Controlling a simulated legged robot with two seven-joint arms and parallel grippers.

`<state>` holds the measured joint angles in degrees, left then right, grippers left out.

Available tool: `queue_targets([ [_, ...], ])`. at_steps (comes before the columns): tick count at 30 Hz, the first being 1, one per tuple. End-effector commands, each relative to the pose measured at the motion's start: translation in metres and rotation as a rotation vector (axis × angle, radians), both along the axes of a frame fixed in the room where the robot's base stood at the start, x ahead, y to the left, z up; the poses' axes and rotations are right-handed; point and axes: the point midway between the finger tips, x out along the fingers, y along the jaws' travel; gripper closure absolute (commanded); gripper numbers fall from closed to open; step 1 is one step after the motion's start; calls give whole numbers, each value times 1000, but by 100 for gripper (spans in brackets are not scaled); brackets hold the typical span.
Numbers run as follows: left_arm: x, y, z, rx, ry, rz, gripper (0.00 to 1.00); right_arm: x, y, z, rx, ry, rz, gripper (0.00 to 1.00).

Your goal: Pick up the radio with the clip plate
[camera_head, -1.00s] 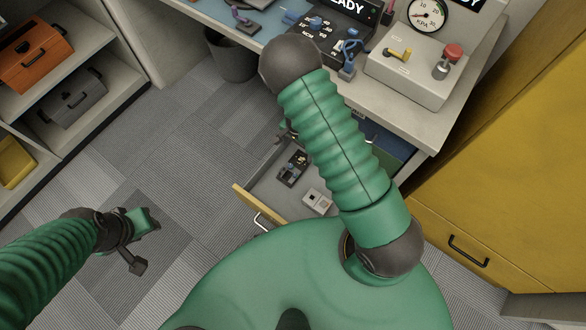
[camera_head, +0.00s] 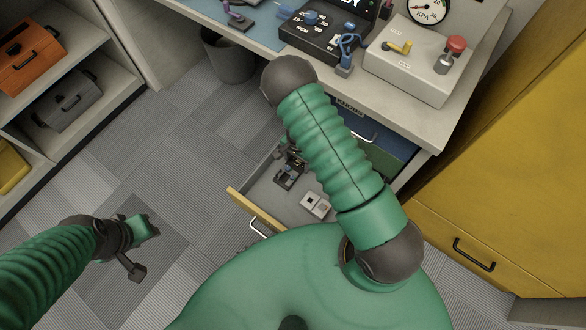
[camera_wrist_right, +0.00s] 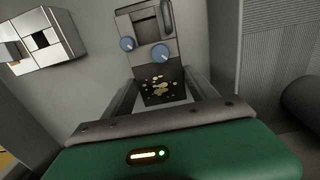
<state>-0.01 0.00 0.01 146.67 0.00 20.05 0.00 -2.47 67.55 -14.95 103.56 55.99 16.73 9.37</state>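A small dark radio (camera_head: 287,178) lies in the open drawer (camera_head: 262,190). In the right wrist view the radio (camera_wrist_right: 147,50) shows a grey face with two blue knobs and a dark, speckled lower part. A rounded strip runs along its upper right side; I cannot tell if it is the clip plate. My right gripper (camera_wrist_right: 163,88) is open, its fingers either side of the speckled part; contact is unclear. In the head view my right arm hides most of this gripper (camera_head: 291,158). My left gripper (camera_head: 143,243) is over the floor, away from the drawer.
A white device (camera_head: 315,206) with dark squares lies beside the radio in the drawer; it also shows in the right wrist view (camera_wrist_right: 38,45). The desk (camera_head: 405,106) overhangs the drawer. A yellow cabinet (camera_head: 500,160) stands right. Shelves (camera_head: 105,95) stand left.

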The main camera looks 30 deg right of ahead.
Motion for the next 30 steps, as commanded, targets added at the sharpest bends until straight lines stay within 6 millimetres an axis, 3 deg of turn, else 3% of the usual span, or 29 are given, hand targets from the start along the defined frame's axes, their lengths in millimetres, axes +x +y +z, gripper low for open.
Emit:
queue_targets([
  [2, 0, 0, 0, 0, 0, 0, 64, 0, 0, 0, 0, 0, 1, 45],
  [13, 0, 0, 0, 0, 0, 0, 64, 0, 0, 0, 0, 0, 1, 94],
  [19, 0, 0, 0, 0, 0, 0, 64, 0, 0, 1, 0, -1, 1, 94],
  [22, 0, 0, 5, 0, 0, 0, 64, 1, 0, 11, 0, -2, 1, 94],
  [30, 0, 0, 30, 0, 0, 0, 64, 1, 0, 76, 0, -4, 2, 94],
])
